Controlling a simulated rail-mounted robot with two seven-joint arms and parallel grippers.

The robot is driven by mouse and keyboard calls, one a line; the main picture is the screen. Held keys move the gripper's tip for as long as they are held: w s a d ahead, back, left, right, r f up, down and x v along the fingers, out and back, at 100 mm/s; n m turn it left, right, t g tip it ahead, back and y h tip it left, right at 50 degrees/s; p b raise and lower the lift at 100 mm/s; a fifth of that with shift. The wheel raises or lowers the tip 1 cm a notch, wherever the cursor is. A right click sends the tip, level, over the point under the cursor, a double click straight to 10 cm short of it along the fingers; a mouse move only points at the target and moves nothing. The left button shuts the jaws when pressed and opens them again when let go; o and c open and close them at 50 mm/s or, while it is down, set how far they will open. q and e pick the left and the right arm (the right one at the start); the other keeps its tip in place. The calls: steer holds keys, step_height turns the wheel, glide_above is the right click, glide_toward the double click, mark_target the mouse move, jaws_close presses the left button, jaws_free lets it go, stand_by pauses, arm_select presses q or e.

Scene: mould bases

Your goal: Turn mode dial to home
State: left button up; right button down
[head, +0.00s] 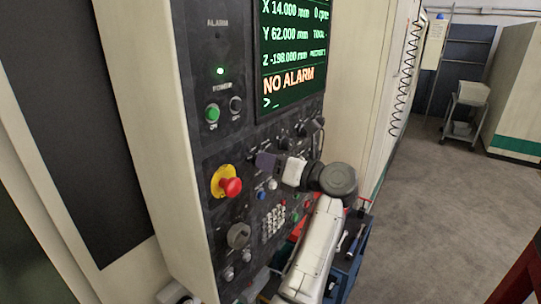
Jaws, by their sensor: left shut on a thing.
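My left gripper (267,162) is at the control panel (203,155), below the screen, with its fingers against the panel face. It is shut on what seems to be the mode dial, which the fingers hide. The dial's pointer and its labels cannot be read. My right gripper is not in view.
The red emergency stop (231,187) on its yellow base sticks out left of my gripper. A large grey knob (238,235) and a keypad (273,225) sit lower. The screen (292,55) reads NO ALARM. A blue tool cart (345,262) stands below my arm; a trolley (466,108) is farther back.

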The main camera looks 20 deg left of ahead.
arm_select(q)
steer(key=shift+m+p, duration=0.65)
steer(key=shift+m, duration=0.35)
steer(key=o, duration=0.9)
steer(key=shift+o, duration=0.2)
steer(key=b+v, duration=0.2)
steer(key=v, duration=1.2)
